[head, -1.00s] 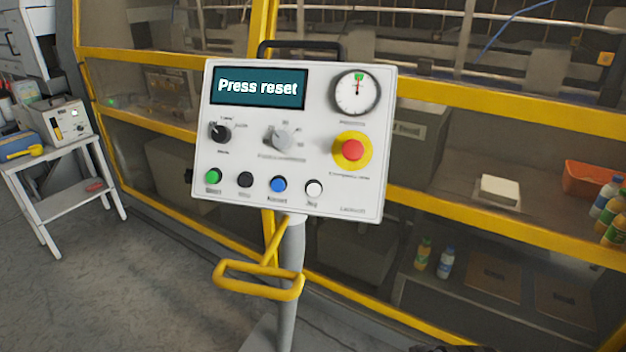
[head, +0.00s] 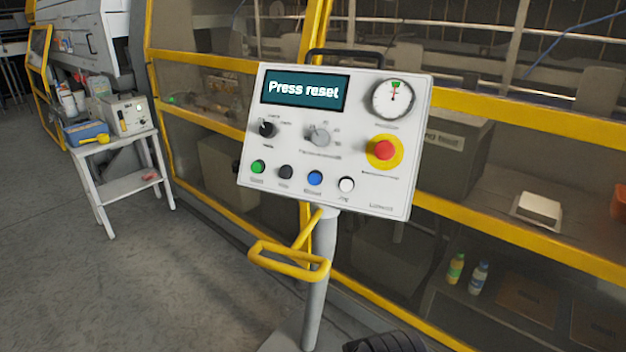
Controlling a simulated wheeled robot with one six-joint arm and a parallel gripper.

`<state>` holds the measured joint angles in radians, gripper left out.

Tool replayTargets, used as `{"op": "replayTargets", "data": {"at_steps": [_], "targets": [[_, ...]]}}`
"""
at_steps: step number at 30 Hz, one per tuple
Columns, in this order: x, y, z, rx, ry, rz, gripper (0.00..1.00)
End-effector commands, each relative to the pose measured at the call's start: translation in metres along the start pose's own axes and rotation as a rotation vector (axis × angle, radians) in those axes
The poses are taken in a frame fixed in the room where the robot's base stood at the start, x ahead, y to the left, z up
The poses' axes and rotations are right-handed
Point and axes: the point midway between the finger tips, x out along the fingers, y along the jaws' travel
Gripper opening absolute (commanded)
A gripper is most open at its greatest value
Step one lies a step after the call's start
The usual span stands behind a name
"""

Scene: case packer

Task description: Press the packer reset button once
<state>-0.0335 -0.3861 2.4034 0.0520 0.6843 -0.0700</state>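The control panel (head: 300,130) is a white tilted box on a grey post, and its screen (head: 305,90) reads "Press reset". A row of buttons runs along its lower edge: green (head: 258,167), black (head: 286,172), blue (head: 315,178) and white (head: 346,185). The label under the blue button is blurred but looks like "Reset". A red emergency stop (head: 384,150) on a yellow disc sits at the right. Two knobs and a round gauge (head: 393,98) are above. My gripper is not recognisable in the head view, and nothing covers the buttons.
A yellow loop bracket (head: 290,262) juts from the post below the panel. The yellow-framed machine (head: 480,225) stands close behind. A small white table (head: 122,185) with a box and tools is at left. The grey floor at front left is clear. A dark ribbed shape shows at the bottom edge.

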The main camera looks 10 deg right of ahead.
Motion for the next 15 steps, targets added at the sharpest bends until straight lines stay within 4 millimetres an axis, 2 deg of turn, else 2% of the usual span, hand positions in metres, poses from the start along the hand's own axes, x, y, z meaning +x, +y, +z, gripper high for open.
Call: {"op": "replayTargets", "data": {"at_steps": [2,15], "targets": [[0.0000,0.0000,0.0000,0.000,0.000,0.000,0.42],[0.0000,0.0000,0.0000,0.000,0.000,0.000,0.06]]}}
